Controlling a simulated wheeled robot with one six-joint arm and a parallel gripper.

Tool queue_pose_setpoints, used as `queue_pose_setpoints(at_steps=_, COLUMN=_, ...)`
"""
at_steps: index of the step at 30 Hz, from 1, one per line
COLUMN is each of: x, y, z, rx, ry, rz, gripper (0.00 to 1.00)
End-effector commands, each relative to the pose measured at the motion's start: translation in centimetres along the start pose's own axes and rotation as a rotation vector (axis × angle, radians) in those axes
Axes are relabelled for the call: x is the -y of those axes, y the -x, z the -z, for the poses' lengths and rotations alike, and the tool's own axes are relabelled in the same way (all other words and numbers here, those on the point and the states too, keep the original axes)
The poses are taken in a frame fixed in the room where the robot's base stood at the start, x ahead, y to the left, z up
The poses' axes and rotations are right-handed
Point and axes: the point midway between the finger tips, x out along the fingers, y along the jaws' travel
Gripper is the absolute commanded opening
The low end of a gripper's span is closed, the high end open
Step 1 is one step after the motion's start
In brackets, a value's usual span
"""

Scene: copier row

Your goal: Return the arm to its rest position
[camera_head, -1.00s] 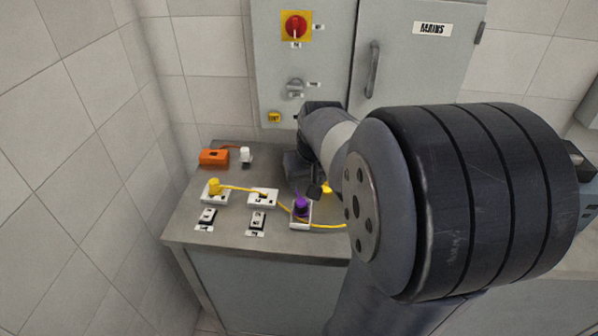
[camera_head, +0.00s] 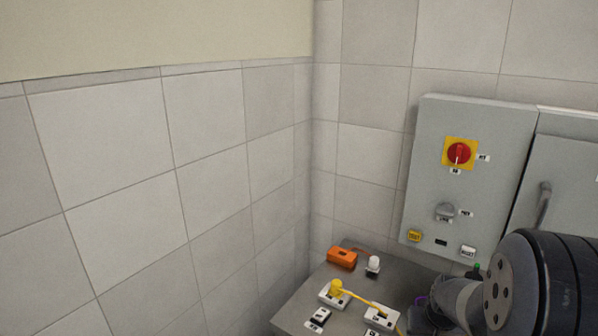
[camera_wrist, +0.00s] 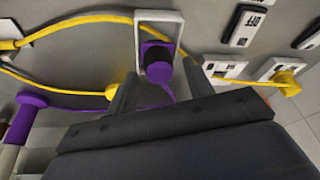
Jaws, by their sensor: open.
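My arm (camera_head: 545,285) comes in at the lower right of the head view and reaches over the bench, and its end is largely cut off there. In the wrist view my gripper (camera_wrist: 158,88) is open, with its dark fingers apart. A purple plug with a black band (camera_wrist: 158,65) stands in a white-framed socket, showing between and beyond the fingers. I cannot tell whether the fingers touch it. A second purple plug (camera_wrist: 30,103) on a purple cord shows at the left of the wrist view.
The grey bench (camera_head: 295,312) holds an orange box (camera_head: 342,258), a white knob (camera_head: 373,264) and a yellow plug (camera_head: 337,287) with a yellow cable. A grey cabinet (camera_head: 425,185) with a red switch (camera_head: 459,153) stands behind. Tiled walls close the left corner.

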Motion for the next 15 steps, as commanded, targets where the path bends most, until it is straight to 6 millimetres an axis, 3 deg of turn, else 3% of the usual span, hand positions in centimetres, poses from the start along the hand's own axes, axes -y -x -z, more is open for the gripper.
queue_pose_setpoints(at_steps=6, x=0.0, y=1.7, z=0.6, rx=-0.003, ry=0.000, rz=-0.001, gripper=0.49)
queue_pose_setpoints(at_steps=15, x=0.0, y=1.8, z=0.6, rx=-0.001, ry=0.000, rz=-0.001, gripper=0.49)
